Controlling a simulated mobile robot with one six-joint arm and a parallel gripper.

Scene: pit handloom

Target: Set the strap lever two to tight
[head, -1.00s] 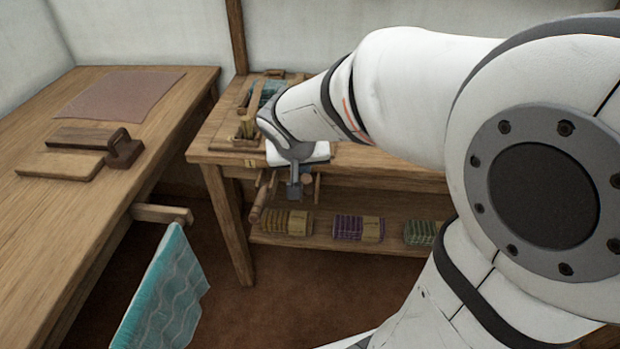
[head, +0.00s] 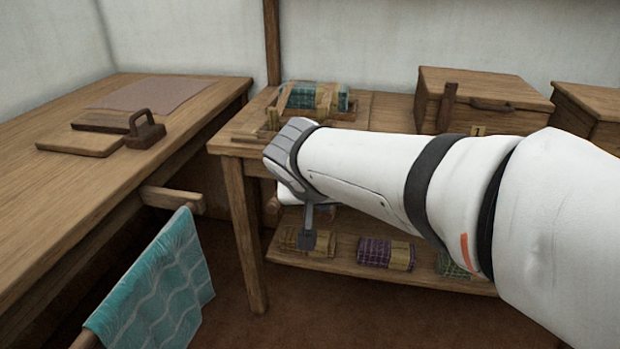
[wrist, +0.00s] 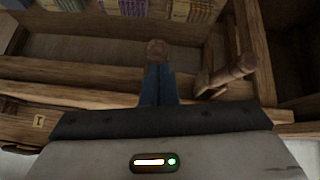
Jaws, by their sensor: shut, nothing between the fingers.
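In the wrist view, one wooden lever with a round handle (wrist: 232,74) slants out to the right of my gripper. A second round wooden knob (wrist: 157,48), seen nearly end-on, is just beyond my fingertips; I cannot tell if they touch. No number is readable on either, so I cannot tell which is lever two. My gripper (wrist: 158,70) is shut and empty, below the bench's front edge. In the head view my gripper (head: 307,242) points down before the lower shelf, and my arm hides most of the lever area. A strapped teal bundle (head: 315,97) lies on the bench (head: 385,113).
Yarn bundles, yellow (head: 289,240), purple (head: 385,253) and green (head: 452,265), lie on the lower shelf (head: 340,275). A wooden chest (head: 480,100) stands on the bench. A teal cloth (head: 155,290) hangs at left beside another table (head: 60,190).

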